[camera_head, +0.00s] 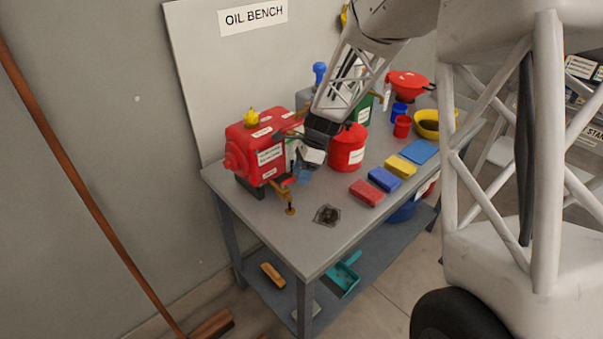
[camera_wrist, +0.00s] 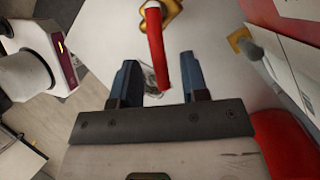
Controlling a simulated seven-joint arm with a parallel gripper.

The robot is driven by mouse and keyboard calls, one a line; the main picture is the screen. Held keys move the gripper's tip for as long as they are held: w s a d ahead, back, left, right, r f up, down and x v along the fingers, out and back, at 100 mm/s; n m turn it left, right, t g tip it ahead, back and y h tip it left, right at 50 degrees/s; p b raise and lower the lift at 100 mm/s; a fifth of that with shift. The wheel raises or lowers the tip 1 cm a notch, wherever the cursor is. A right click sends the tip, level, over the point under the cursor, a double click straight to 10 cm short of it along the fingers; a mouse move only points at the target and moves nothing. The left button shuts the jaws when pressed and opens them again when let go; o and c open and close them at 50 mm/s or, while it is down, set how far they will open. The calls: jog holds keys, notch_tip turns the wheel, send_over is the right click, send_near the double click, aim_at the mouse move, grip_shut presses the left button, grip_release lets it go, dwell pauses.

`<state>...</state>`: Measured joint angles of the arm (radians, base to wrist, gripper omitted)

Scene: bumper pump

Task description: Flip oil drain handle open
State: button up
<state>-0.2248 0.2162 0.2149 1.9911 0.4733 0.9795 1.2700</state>
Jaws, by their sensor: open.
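The red pump (camera_head: 258,150) stands at the left end of the bench, with a brass tap (camera_head: 284,188) low on its front. In the wrist view, the red drain handle (camera_wrist: 158,48) comes off a brass fitting (camera_wrist: 172,8) and points down toward my gripper. My gripper (camera_wrist: 159,72) is open. The handle's end lies between the two blue-grey fingers in the picture, with a gap on each side. I cannot tell its exact depth between them. In the head view, my gripper (camera_head: 312,155) is just right of the pump, and the arm hides part of that area.
A red can (camera_head: 347,150) stands close right of my gripper. Red, blue and yellow cloths (camera_head: 383,179) lie along the bench (camera_head: 300,245). A dark stain (camera_head: 327,215) marks the front of the bench top. The front left of the top is mostly clear.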

grip_shut()
jog(key=shift+s, duration=0.1)
dwell(0.4)
jog(key=shift+s+a+m+t+y, duration=0.2)
jog(key=shift+s+m+t, duration=0.65)
jog(key=shift+m, duration=1.15)
jog(key=shift+s+a+m+t+y, duration=0.15)
jog(key=shift+s+m+t, duration=0.7)
jog(key=shift+m, duration=1.15)
jog(key=shift+s+a+m+t+y, duration=0.1)
jog(key=shift+s+a+m+t, duration=0.15)
jog(key=shift+s+m+t, duration=1.2)
jog(key=shift+w+m+g, duration=0.55)
jog(key=shift+g, duration=0.1)
grip_release()
